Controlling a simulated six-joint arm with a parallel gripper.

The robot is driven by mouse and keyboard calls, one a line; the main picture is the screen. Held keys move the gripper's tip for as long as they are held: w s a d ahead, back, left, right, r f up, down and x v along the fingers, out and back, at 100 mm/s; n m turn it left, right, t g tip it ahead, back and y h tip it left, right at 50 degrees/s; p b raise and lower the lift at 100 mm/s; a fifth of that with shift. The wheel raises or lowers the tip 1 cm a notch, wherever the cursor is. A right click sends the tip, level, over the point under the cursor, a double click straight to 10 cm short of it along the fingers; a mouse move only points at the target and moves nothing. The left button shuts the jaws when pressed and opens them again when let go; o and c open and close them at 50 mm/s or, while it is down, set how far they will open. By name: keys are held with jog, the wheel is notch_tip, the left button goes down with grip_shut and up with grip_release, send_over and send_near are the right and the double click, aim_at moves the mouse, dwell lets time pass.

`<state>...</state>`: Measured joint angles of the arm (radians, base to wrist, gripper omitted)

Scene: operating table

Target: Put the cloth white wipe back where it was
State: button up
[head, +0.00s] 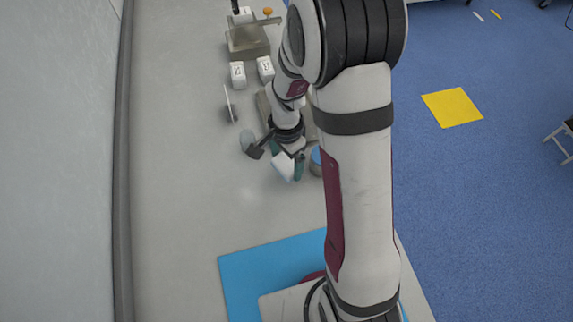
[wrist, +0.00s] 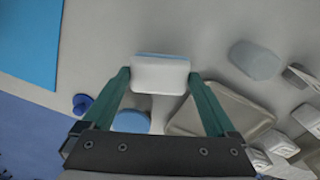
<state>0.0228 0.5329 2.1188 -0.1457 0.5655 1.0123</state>
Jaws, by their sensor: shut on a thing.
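The white wipe (head: 284,167) is a small white block-like piece, held at the end of my arm. In the wrist view the wipe (wrist: 160,75) shows a blue edge along its far side and sits between the two green fingertips. My gripper (wrist: 158,78) is shut on it, one finger at each side. The wipe appears held above the pale table; the exact height is unclear. A beige tray (wrist: 232,112) lies to the right of the wipe in the wrist view. In the head view my arm hides much of this tray (head: 263,106).
A round blue-topped container (head: 315,158) stands close right of my gripper. A grey rounded object (head: 247,137) lies to its left. White boxes (head: 238,75) stand farther back. A blue mat (head: 238,275) lies near my base. The table between mat and gripper is clear.

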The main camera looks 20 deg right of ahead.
aim_at(287, 163)
jog(key=shift+f, duration=1.55)
jog(key=shift+f, duration=0.15)
jog(key=o, duration=0.8)
jog(key=shift+o, duration=0.2)
